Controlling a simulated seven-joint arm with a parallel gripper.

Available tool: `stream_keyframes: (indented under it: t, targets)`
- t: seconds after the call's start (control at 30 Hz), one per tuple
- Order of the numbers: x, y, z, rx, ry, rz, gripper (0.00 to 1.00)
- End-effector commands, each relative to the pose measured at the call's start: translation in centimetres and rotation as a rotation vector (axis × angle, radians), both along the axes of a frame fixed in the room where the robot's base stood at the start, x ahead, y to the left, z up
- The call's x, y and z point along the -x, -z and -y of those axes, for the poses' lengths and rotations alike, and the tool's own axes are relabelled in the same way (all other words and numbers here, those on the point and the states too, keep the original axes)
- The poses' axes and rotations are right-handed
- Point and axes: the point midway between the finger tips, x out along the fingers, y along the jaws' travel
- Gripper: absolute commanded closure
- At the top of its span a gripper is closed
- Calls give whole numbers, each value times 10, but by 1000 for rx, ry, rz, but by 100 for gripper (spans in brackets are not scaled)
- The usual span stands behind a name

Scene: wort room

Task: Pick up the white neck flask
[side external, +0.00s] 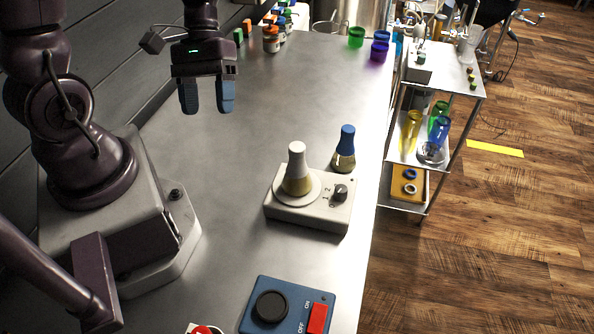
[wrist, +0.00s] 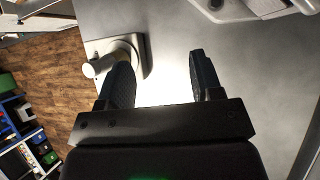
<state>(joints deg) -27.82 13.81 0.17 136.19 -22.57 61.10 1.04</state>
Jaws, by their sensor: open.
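The white neck flask (side external: 297,170) stands upright on the round plate of a white stirrer (side external: 310,213) in the side view. It has a white neck and a yellowish liquid in its lower body. My gripper (side external: 208,108) is open and empty, pointing down above the table, to the left of the flask and apart from it. In the wrist view the open fingers (wrist: 160,60) show against the grey table. The flask's white neck (wrist: 99,65) shows there beside the left finger, which partly hides the flask.
A blue neck flask (side external: 344,150) stands just behind the stirrer. A blue switch box (side external: 288,306) with a red switch lies at the front. Coloured cups (side external: 356,37) and small bottles (side external: 271,40) stand at the back. A cart (side external: 448,58) stands right of the table. The table middle is clear.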

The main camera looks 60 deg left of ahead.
Motion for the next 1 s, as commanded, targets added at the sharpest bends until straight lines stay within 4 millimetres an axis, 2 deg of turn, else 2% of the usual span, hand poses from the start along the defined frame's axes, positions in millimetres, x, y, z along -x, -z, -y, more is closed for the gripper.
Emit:
stream_keyframes:
  t: [0.03,0.23,0.5,0.63,0.77,1.0]
  targets:
    - [3,13,1,79,-76,-73,40]
    - [0,50,13,404,-394,-292,40]
    - [-27,84,18,812,-809,-443,40]
    - [-51,82,11,929,-921,-407,40]
    - [-63,74,10,985,-953,-374,40]
    - [-78,72,49,990,-943,-375,40]
